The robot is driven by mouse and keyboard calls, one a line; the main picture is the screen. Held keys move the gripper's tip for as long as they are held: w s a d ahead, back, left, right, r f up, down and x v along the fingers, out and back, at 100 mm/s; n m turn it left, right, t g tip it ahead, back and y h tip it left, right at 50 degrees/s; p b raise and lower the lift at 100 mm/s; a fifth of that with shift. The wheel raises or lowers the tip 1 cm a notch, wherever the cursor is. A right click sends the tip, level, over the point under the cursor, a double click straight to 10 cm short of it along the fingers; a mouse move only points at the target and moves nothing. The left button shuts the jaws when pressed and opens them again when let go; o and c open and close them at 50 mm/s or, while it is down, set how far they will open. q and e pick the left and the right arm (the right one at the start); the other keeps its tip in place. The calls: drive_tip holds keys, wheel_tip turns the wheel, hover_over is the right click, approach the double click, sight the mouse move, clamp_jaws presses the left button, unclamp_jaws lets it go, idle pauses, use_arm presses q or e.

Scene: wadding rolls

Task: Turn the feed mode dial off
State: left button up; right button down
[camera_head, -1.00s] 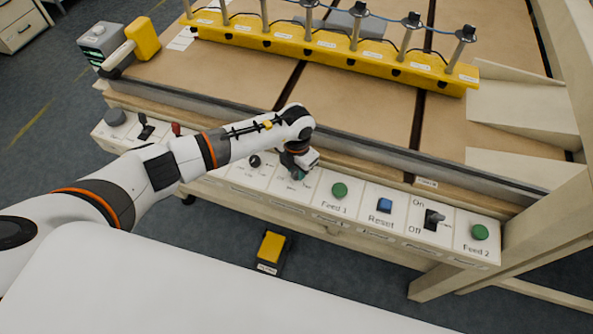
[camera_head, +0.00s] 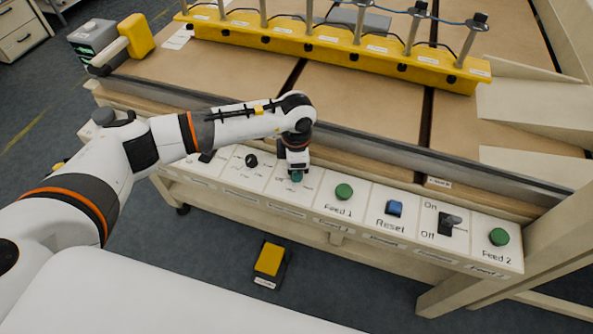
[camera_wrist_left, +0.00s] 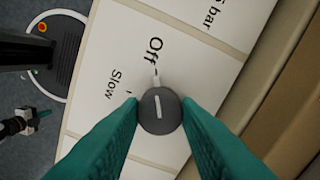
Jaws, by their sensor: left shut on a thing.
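The feed mode dial (camera_wrist_left: 161,111) is a round dark grey knob with a white pointer line, seen in the left wrist view. The line points up the picture, roughly at the small mark beside the word "Off" (camera_wrist_left: 155,50); "Slow" is printed lower left. My left gripper (camera_wrist_left: 160,115) has its two teal fingers on either side of the knob, shut on it. In the head view my left gripper (camera_head: 296,176) reaches down onto the panel left of the Feed 1 button (camera_head: 344,191) and hides the dial. My right gripper is not in view.
The white control panel (camera_head: 369,208) also carries a black knob (camera_head: 251,160), a blue Reset button (camera_head: 394,208), an On/Off switch (camera_head: 449,222) and a green Feed 2 button (camera_head: 499,237). A yellow pedal (camera_head: 270,259) stands on the floor.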

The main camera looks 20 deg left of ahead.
use_arm(q)
drive_tip(key=shift+r, duration=0.1)
idle(0.5)
drive_tip(key=o, duration=1)
drive_tip(key=shift+c, duration=0.2)
wheel_tip(320, 180, up, 12)
drive_tip(key=b, duration=0.2)
drive_tip(key=shift+b, duration=0.3)
